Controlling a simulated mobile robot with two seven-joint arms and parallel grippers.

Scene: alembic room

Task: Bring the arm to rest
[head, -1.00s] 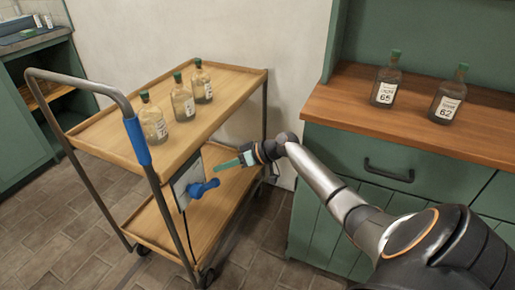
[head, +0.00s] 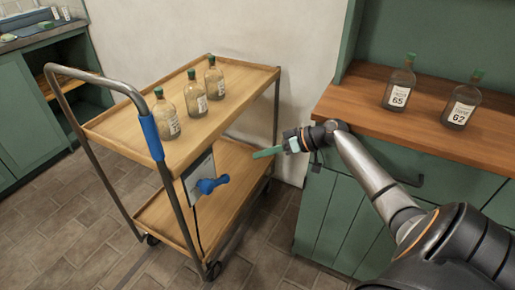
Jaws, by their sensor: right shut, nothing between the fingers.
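My right arm comes in from the lower right. My right gripper (head: 266,152) is shut and empty, its green fingers pointing left. It hangs in the air between the cart and the green cabinet, to the right of the cart's blue knob (head: 212,184) and apart from it in the picture. My left gripper is not in view.
The wooden counter (head: 345,104) of the green cabinet (head: 335,205) bears bottles labelled 65 (head: 399,84) and 62 (head: 461,103). Tiled floor is free at lower left.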

